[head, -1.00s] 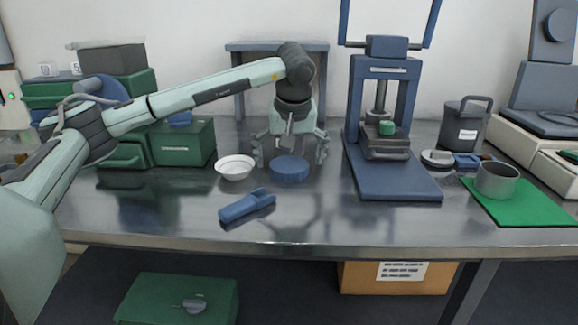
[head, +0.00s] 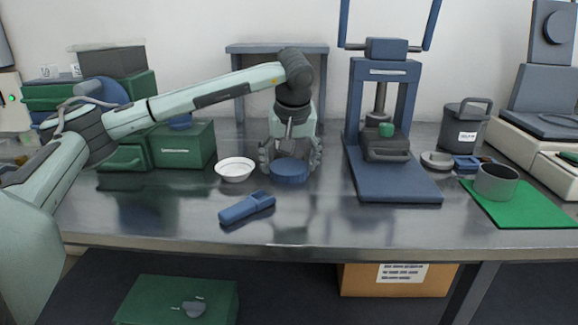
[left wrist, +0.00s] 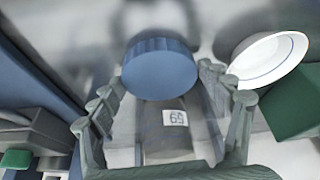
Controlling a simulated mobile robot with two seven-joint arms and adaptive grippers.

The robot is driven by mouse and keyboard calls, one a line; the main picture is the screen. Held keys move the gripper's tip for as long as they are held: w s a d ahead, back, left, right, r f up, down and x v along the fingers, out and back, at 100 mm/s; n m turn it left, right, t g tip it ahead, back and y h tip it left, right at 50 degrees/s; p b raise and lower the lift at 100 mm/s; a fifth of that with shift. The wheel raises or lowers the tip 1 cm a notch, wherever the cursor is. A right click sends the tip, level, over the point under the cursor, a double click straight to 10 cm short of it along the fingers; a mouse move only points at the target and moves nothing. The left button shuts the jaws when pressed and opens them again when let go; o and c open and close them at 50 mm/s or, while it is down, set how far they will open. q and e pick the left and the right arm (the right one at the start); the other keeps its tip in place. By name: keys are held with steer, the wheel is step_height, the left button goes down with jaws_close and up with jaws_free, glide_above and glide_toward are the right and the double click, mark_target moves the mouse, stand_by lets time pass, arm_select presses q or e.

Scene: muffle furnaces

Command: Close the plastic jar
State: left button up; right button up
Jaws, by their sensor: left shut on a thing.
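A blue, round, flat piece (head: 290,173) that looks like a lid is at the middle of the bench; it also shows in the left wrist view (left wrist: 160,72). My right gripper is not in view.
A white shallow dish (head: 235,169) stands close left of the gripper, and a blue handheld tool (head: 247,207) lies in front. A blue press (head: 393,180) stands to the right, green boxes (head: 183,143) to the left.

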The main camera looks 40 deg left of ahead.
mark_target(288, 168)
arm_select(q)
steer(key=shift+r, duration=0.1)
step_height(288, 168, up, 4)
steer(key=shift+s+a+r, duration=0.1)
steer(key=shift+a, duration=0.05)
steer(key=s+a+r, duration=0.6)
steer(key=s, duration=0.3)
steer(key=shift+s+a+r, duration=0.15)
steer(key=shift+s+r, duration=0.1)
steer(key=shift+r, duration=0.05)
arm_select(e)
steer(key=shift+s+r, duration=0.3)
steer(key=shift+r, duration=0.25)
